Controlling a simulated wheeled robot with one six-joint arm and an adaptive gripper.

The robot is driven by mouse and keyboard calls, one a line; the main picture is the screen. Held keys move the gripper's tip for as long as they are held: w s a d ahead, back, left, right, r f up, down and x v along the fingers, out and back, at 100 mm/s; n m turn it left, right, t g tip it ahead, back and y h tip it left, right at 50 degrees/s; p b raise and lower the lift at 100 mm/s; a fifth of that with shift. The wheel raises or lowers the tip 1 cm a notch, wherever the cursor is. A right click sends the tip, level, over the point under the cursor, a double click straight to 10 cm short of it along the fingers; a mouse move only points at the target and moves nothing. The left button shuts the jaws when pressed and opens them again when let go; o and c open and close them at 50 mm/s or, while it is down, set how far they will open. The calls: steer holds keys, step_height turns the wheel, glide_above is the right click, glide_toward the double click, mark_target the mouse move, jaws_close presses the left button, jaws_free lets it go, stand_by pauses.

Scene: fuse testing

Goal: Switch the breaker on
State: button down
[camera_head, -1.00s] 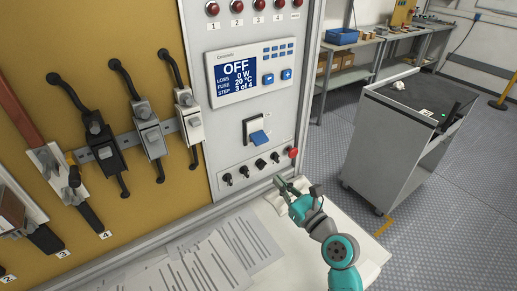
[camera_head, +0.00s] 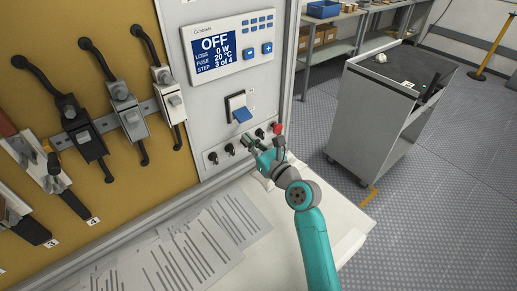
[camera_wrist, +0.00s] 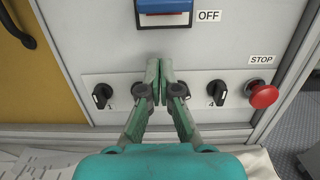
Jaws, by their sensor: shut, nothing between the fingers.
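The breaker is a blue lever (camera_head: 242,115) in a dark-framed white housing on the grey panel, below the controller display that reads OFF. The lever hangs downward; in the wrist view its blue lower part (camera_wrist: 165,6) shows at the top edge, beside an OFF label (camera_wrist: 209,16). My gripper (camera_head: 250,143) is in front of the panel, below the lever and apart from it. In the wrist view my gripper's fingertips (camera_wrist: 158,64) are together and empty, pointing up between the middle knobs, which the fingers partly cover.
A row of black knobs (camera_wrist: 217,92) and a red stop button (camera_wrist: 264,96) sit under the breaker. The display (camera_head: 222,48) shows 0 W and step 3 of 4. Fuse holders (camera_head: 130,118) fill the board at left. Papers (camera_head: 195,245) lie on the white bench. A grey cart (camera_head: 368,125) stands at right.

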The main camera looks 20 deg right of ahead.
mark_target(243, 115)
steer(key=x, duration=0.2)
steer(key=shift+w+a, duration=0.15)
steer(key=shift+w, duration=0.1)
steer(key=r, duration=0.1)
steer(key=s+r, duration=0.2)
steer(key=shift+d+r, duration=0.35)
